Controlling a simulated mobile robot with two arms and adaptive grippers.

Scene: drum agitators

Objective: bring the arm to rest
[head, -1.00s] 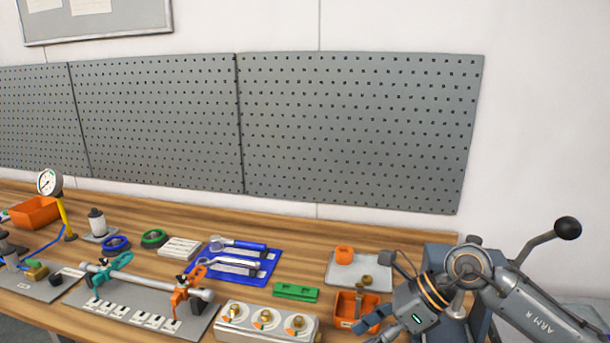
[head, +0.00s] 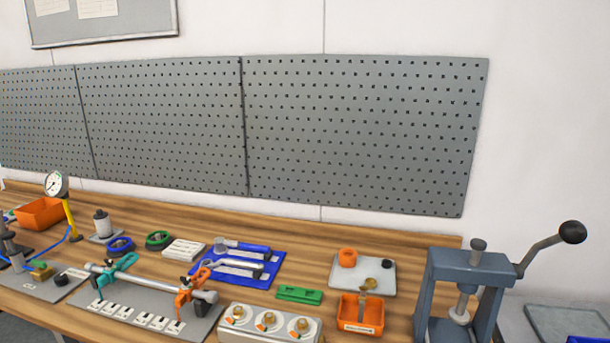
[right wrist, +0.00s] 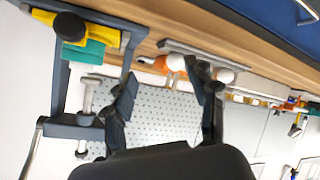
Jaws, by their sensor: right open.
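My right gripper (right wrist: 165,90) shows in the right wrist view with its two dark fingers spread apart and nothing between them. The wrist picture looks turned over, with the wooden bench edge along the top and the pegboard (right wrist: 165,115) behind the fingers. In that view the grey press (right wrist: 58,85) stands left of the fingers. No arm or gripper of mine shows clearly in the head view. My left gripper is in neither current view.
The press (head: 430,295) with its black-knobbed lever (head: 540,252) stands at the bench's right end. Near it are an orange bin (head: 360,325), a pale tray (head: 375,285) and a green block (head: 299,295). A blue mat (head: 265,272) holds tools. The wall pegboard (head: 360,135) is bare.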

